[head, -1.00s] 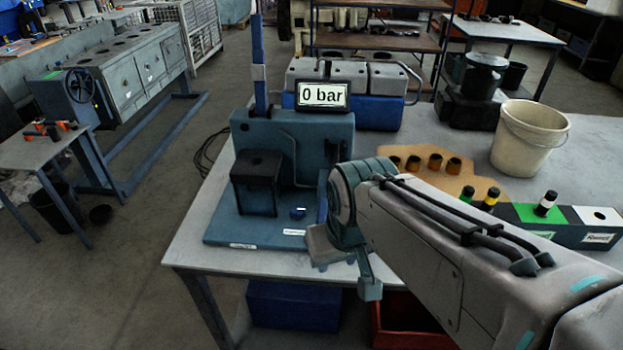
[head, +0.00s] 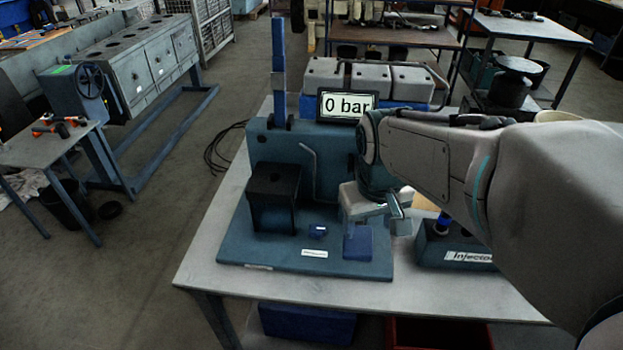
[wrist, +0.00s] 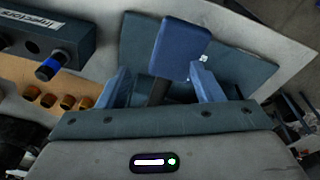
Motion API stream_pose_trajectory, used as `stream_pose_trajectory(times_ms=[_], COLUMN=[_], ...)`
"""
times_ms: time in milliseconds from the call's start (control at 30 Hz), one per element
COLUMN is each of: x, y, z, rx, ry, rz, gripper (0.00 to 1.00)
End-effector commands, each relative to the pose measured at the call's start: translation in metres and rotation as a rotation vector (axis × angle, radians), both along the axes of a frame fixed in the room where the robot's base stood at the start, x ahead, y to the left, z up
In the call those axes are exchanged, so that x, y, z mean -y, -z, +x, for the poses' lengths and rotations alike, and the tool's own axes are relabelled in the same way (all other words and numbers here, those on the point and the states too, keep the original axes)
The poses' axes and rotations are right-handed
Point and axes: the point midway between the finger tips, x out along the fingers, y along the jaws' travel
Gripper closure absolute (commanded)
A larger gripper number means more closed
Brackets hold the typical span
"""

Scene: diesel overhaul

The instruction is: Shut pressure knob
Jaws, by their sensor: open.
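A blue flat-faced block (head: 357,243) stands near the right front of the test stand's teal base plate (head: 235,247). It also shows in the wrist view (wrist: 180,48), on a dark stem between my open fingers. A smaller blue knob (head: 318,231) sits to its left, behind a white label (head: 314,253) too small to read. I cannot tell which of these is the pressure knob. My gripper (head: 380,212) is above and just behind the blue block; in the wrist view its fingers (wrist: 162,88) are apart, with no grip visible. The display (head: 347,104) reads 0 bar.
A black box (head: 273,187) and an upright blue lever (head: 279,65) stand on the left of the stand. An injector holder (head: 455,248) is close on the right. Clear table lies in front of the plate.

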Motion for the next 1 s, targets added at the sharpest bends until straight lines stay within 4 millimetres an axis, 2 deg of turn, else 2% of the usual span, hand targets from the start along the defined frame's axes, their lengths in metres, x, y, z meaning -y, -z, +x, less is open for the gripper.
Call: stream_pose_trajectory(times_ms=[33,300,500,700,867,1000], x=[-0.005,-0.038,-0.060,-0.071,-0.074,-0.074], y=[-0.001,0.008,0.025,0.040,0.049,0.066], z=[0.013,0.081,0.118,0.139,0.143,0.142], rx=[-0.014,-0.072,-0.120,-0.157,-0.167,-0.171], ry=[-0.032,-0.222,-0.325,-0.370,-0.381,-0.381], rz=[-0.008,-0.030,-0.019,-0.004,0.000,0.001], gripper=[0.40,0.40,0.40,0.40,0.40,0.40])
